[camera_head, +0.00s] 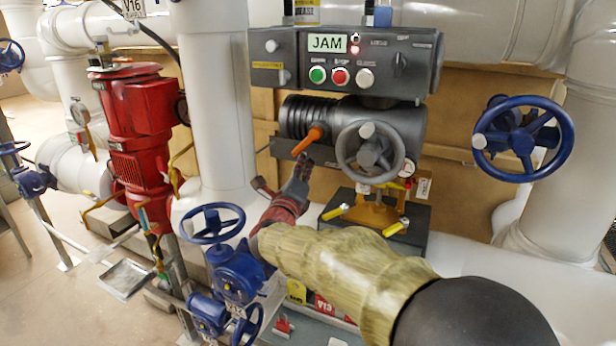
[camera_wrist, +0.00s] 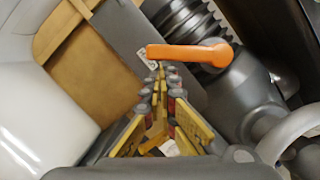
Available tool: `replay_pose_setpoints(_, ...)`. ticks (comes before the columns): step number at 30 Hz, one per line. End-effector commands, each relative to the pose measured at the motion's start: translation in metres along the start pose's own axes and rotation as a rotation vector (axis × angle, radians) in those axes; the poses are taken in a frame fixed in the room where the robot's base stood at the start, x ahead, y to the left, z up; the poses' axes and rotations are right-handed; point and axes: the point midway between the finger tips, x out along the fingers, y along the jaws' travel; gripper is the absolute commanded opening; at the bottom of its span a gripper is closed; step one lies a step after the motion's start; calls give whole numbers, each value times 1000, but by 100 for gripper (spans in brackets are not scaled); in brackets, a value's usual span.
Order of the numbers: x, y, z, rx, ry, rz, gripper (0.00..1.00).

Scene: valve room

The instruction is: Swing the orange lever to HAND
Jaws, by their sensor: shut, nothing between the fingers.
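The orange lever (camera_head: 308,140) sits on the dark grey actuator body (camera_head: 392,124), left of its grey handwheel (camera_head: 370,152). In the head view it slants down and to the left. In the wrist view the lever (camera_wrist: 190,53) lies almost level, its free end to the left. My gripper (camera_head: 303,165) is just below the lever in the head view. In the wrist view the fingertips of my gripper (camera_wrist: 158,68) are together and empty, close to the lever's free end. I cannot tell whether they touch it. No HAND mark is readable.
A control box (camera_head: 340,62) above the actuator shows JAM on a green display (camera_head: 327,43). A white pipe (camera_head: 218,100) stands to the left. A red pump (camera_head: 140,125) is farther left. Blue handwheels stand at the right (camera_head: 523,137) and below my gripper (camera_head: 212,223).

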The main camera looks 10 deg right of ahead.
Motion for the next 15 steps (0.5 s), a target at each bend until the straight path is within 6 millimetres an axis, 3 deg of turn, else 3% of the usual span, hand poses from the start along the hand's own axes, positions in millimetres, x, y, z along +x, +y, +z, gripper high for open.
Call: replay_pose_setpoints(15, 2, 3, 9, -1, 0, 0, 0)
